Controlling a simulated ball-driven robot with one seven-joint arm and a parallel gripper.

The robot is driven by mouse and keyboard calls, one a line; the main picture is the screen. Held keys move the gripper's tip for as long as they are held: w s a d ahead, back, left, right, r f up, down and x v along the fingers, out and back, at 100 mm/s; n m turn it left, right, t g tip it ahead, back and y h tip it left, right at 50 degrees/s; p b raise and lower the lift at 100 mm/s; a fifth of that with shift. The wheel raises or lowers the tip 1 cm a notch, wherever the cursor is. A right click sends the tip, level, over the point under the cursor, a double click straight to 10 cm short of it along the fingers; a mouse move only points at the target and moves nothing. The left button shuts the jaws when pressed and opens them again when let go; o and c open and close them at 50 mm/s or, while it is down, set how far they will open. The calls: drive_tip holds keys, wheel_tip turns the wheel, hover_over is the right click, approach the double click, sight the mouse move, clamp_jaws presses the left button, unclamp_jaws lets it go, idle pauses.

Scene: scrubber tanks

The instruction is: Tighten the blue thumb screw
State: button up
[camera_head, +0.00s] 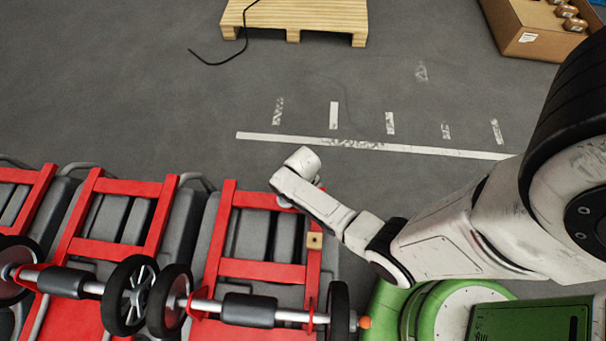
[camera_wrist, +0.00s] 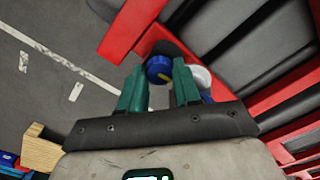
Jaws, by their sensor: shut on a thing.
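The blue thumb screw (camera_wrist: 158,68) shows in the wrist view as a round blue knob with a yellow mark on its face. It sits at a corner of a red frame bar (camera_wrist: 130,30). My gripper (camera_wrist: 157,72) has its two green fingers on either side of the knob, shut on it. In the head view my white wrist stands over the upper right corner of a red-framed tank cart (camera_head: 228,225). The fingers and the screw cannot be made out there.
A white round part (camera_wrist: 203,77) lies right beside the right finger. More red-framed carts (camera_head: 100,215) with wheels (camera_head: 128,295) stand to the left. A green machine (camera_head: 440,310) is at the lower right. A wooden pallet (camera_head: 295,15) and cardboard box (camera_head: 530,30) stand beyond open grey floor.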

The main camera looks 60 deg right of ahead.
drive_tip(key=m+p, duration=0.1)
drive_tip(key=m, duration=0.3)
drive_tip(key=shift+r+m, duration=0.1)
drive_tip(key=shift+m, duration=0.2)
drive_tip(key=m+p, duration=0.1)
drive_tip(key=m, duration=0.4)
drive_tip(key=shift+w, duration=0.1)
drive_tip(key=m, duration=0.5)
drive_tip(key=shift+p, duration=0.3)
drive_tip(key=shift+m, duration=2.2)
drive_tip(key=shift+d, duration=0.1)
drive_tip(key=o, duration=1.1)
drive_tip(key=shift+c, duration=0.2)
drive_tip(key=shift+p, duration=0.3)
